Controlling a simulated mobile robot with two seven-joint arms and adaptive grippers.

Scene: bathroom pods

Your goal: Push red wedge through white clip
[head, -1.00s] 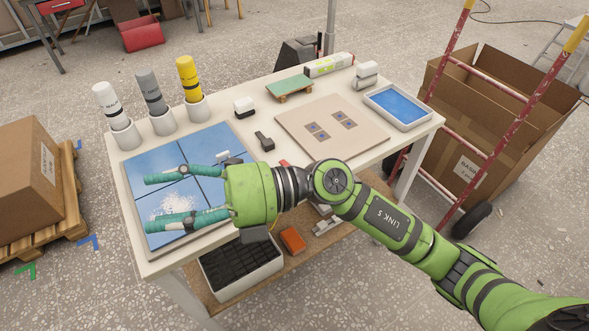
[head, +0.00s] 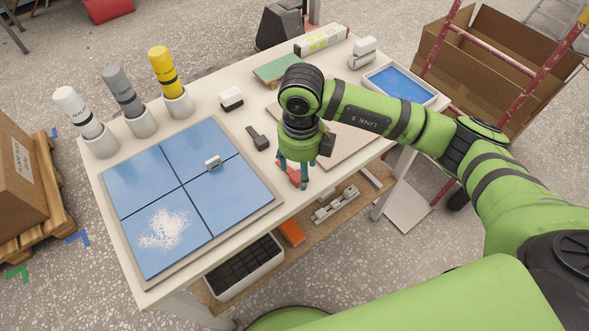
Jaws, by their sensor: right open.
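The white clip (head: 213,163) stands on the blue tiles (head: 143,182), at the seam between the two tiles on the right. The red wedge (head: 292,176) lies on the white table right of the tile board, near the front edge, partly hidden by my right gripper. My right gripper (head: 293,175) points down at the red wedge, with its fingers apart on either side of it in this view. I cannot tell whether the fingers touch it. My left gripper is not in view.
White powder (head: 165,230) lies on the front left tile. A dark tool (head: 257,137) and a white block (head: 231,98) stand behind the wedge. Several capped tubes (head: 121,90) stand at the back left. A blue tray (head: 400,84) is at the right.

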